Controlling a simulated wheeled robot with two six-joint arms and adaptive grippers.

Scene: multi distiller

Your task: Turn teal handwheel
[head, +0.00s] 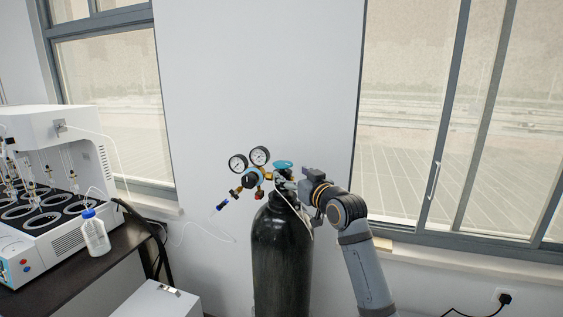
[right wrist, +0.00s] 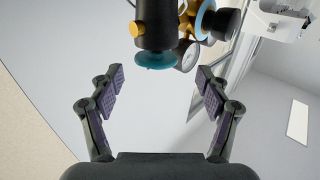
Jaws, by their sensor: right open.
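The teal handwheel (head: 283,164) tops the valve of a tall black gas cylinder (head: 281,255). In the right wrist view the handwheel (right wrist: 156,61) shows as a teal disc under a dark valve body (right wrist: 154,22). My right gripper (head: 287,181) reaches in from the right, beside the valve and just below the handwheel in the picture. In the right wrist view my right gripper (right wrist: 160,80) is open and empty, its padded fingers spread wide. The handwheel sits ahead of the gap, a little beyond the fingertips, with no visible contact. My left gripper is not in view.
A regulator (head: 250,180) with two round gauges (head: 249,160) juts left from the valve, with a thin hose below. At left, a white distiller (head: 60,190) and a blue-capped bottle (head: 95,232) stand on a dark bench. A plain wall and windows are behind.

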